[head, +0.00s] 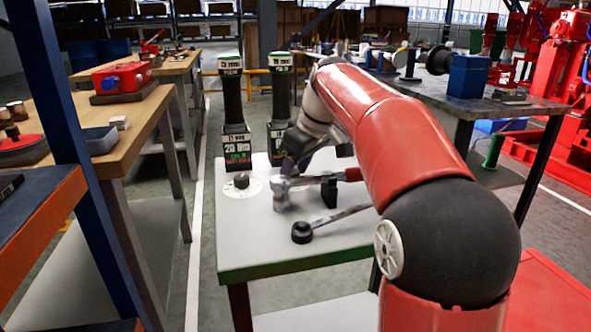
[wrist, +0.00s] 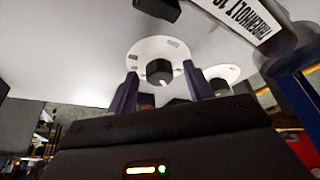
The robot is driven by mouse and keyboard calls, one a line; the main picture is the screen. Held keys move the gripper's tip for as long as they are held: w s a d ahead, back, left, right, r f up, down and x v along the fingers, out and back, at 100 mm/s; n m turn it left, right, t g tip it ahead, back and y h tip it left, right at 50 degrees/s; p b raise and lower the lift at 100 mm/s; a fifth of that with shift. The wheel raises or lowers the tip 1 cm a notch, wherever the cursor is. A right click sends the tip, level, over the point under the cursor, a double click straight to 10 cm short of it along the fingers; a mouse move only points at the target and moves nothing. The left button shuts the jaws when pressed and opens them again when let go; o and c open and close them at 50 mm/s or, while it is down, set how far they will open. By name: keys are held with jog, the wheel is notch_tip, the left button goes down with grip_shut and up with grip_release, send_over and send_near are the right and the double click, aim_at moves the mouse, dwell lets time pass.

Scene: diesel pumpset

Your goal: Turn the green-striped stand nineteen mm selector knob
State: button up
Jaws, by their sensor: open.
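The stand (head: 300,259) is a pale table with a green stripe along its front edge. A dark selector knob (head: 241,179) on a white dial sits at its left in the head view. The wrist view shows two white dials. One dark knob (wrist: 159,71) with a pale mark lies between my purple fingers, and another knob (wrist: 219,86) is to its right. The dial markings are too small to tell which is nineteen mm. My gripper (wrist: 159,90) is open, its fingers on either side of the first knob; contact cannot be told. My arm partly hides the gripper in the head view.
A long-handled tool (head: 325,223) with a black round end and a hammer-like tool (head: 283,193) lie on the stand near my gripper. Two black labelled posts (head: 232,105) (head: 281,95) rise at its back. A wooden bench (head: 130,115) stands left.

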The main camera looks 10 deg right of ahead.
jog(key=c, duration=1)
jog(key=m+h+p, duration=0.1)
jog(key=m, duration=0.2)
jog(key=shift+a+m+t, duration=0.15)
jog(key=shift+m+t, duration=0.15)
jog(key=shift+a+m+h+p, duration=0.1)
jog(key=shift+m+h+p, duration=0.5)
jog(key=shift+m, duration=0.9)
jog(key=shift+t, duration=0.3)
jog(key=o, duration=1)
